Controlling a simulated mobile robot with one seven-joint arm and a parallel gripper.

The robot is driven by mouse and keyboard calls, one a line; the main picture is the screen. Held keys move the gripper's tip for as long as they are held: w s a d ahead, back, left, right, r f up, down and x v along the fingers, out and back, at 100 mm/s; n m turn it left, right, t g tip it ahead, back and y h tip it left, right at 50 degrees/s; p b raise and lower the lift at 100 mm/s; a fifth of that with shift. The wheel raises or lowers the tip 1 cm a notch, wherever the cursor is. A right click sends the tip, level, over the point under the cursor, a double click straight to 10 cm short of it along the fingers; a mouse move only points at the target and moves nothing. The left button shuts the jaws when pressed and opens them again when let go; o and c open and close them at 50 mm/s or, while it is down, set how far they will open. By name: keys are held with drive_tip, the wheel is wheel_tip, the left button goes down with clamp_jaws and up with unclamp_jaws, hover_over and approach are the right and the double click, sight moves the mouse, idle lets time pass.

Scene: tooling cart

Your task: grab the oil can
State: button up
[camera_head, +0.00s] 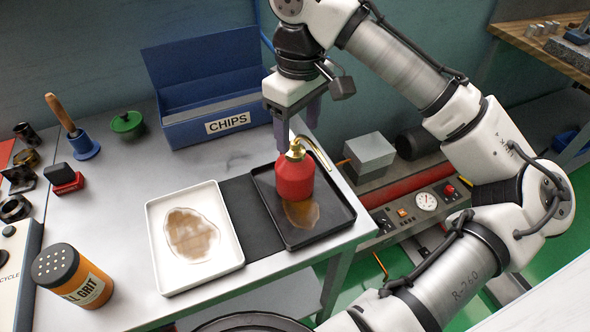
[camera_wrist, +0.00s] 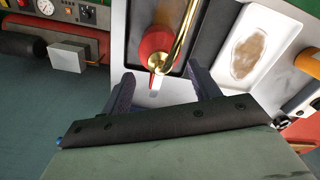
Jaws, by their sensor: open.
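The oil can (camera_head: 294,180) is red with a brass top and a thin curved brass spout. It stands upright in a black tray (camera_head: 338,218) with a brown oily stain in it. In the wrist view the red can (camera_wrist: 153,45) shows with its brass spout crossing over it. My gripper (camera_head: 296,132) is open and empty, with its fingers pointing down above and behind the can's top. In the wrist view the gripper (camera_wrist: 162,88) has its two fingers spread apart, with the can just beyond and between them. Whether a finger touches the can cannot be told.
A white tray (camera_head: 233,254) with a brown stain is left of the black tray. A blue CHIPS bin (camera_head: 180,104) stands behind. An orange grit canister (camera_head: 75,277), a blue-based handled tool (camera_head: 84,145) and a green lidded pot (camera_head: 127,123) are at left. Bare metal lies between.

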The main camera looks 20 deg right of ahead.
sight(296, 143)
drive_tip(key=shift+w+a+f, duration=0.1)
drive_tip(key=shift+w+f, duration=0.05)
drive_tip(key=shift+f, duration=0.95)
drive_tip(key=shift+w+f, duration=0.1)
drive_tip(key=shift+f, duration=1)
drive_tip(key=shift+c, duration=0.4)
clamp_jaws()
